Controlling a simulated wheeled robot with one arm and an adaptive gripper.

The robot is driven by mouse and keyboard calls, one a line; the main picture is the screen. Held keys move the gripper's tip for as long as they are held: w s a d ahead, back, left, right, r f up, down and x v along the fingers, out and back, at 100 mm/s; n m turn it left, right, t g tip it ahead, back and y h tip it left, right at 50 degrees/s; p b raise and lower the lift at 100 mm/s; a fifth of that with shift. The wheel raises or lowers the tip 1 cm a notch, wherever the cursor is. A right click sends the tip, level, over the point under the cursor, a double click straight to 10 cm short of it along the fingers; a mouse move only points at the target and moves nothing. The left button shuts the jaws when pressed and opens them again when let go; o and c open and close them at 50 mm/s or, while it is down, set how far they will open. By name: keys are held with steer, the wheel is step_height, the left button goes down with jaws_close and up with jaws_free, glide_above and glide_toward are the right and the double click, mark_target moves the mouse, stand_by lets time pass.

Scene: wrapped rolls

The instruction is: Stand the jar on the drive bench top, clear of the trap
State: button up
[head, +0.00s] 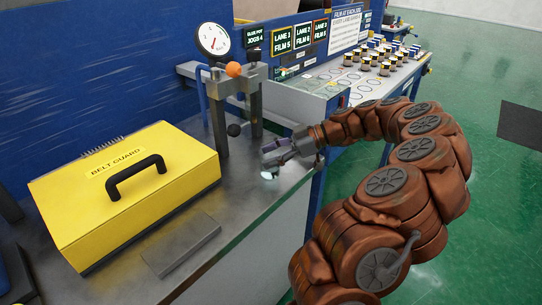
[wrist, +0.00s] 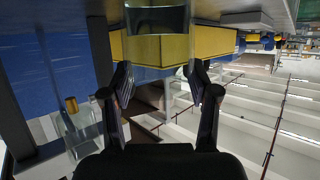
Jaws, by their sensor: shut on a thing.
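My gripper (head: 268,156) is over the right edge area of the grey drive bench top (head: 242,192), right of the post frame. It is shut on the jar (head: 269,175), of which only a small pale, glassy part shows below the fingers. In the wrist view, which looks upside down, my gripper (wrist: 160,82) has one finger on each side of the clear jar, and a glassy part of the jar (wrist: 157,19) shows at the top. Its full outline is hard to make out. I cannot tell which thing is the trap.
A yellow belt guard (head: 190,165) with a black handle stands on the bench at left. A flat grey plate (head: 180,243) lies before it. A post frame (head: 218,112) with an orange ball and gauge stands behind. Small jars (head: 372,58) fill the far table. Bare top lies between guard and gripper.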

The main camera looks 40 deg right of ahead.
steer(key=shift+f, duration=0.55)
steer(key=shift+f, duration=0.15)
steer(key=o, duration=1.2)
steer(key=shift+r, duration=0.25)
steer(key=shift+s+d, duration=0.1)
steer(key=shift+d, duration=0.2)
steer(key=shift+b+v, duration=1.1)
steer(key=shift+v, duration=4.65)
